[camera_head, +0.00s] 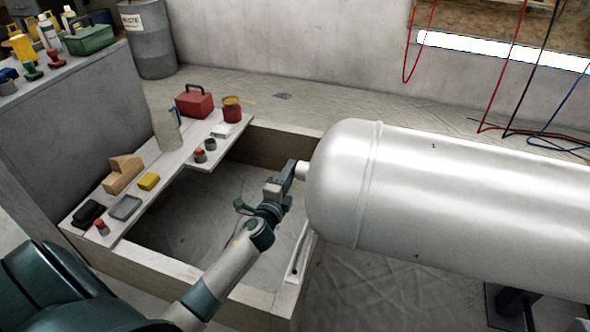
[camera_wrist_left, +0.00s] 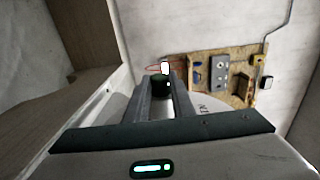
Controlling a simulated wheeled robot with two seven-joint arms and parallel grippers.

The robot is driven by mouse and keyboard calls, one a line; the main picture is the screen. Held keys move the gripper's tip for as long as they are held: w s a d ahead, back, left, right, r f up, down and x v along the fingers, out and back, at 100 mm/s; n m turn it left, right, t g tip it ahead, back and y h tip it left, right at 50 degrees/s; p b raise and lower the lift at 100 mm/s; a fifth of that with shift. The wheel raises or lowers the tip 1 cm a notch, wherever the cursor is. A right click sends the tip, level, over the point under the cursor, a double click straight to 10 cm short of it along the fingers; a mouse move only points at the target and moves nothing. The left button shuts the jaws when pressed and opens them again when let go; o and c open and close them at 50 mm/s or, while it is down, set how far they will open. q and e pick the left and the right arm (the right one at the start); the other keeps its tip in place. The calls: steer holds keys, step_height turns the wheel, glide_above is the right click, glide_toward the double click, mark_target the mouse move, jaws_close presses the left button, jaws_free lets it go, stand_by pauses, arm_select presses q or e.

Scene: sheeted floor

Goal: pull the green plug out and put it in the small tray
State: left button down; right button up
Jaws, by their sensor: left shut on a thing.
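The green plug (camera_wrist_left: 160,84) shows as a dark green piece between the finger ends in the left wrist view. My left gripper (camera_head: 289,173) is shut on it, right at the short stub (camera_head: 302,171) on the rounded end of a large white tank (camera_head: 335,185). In the head view the gripper hides the plug, and I cannot tell whether it still sits in the stub. The small grey tray (camera_head: 125,207) lies on the near left part of the pale shelf board and looks empty. My right gripper is not in view.
The board (camera_head: 190,155) also carries a black case (camera_head: 89,214), a wooden block (camera_head: 122,174), a yellow block (camera_head: 149,181), a grey-beige jug (camera_head: 167,130) and a red toolbox (camera_head: 194,102). A wooden-edged pit (camera_head: 190,215) lies between board and tank.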

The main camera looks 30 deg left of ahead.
arm_select(q)
steer(key=shift+s+a, duration=0.1)
steer(key=shift+a, duration=0.25)
steer(key=shift+s+a, duration=0.1)
steer(key=shift+a, duration=0.25)
steer(key=shift+s+a, duration=0.25)
steer(key=shift+a, duration=0.75)
steer(key=shift+s+a, duration=0.2)
steer(key=shift+a, duration=0.75)
steer(key=shift+s+a, duration=0.2)
steer(key=shift+a, duration=0.7)
steer(key=shift+s+a, duration=0.2)
steer(key=shift+a, duration=0.65)
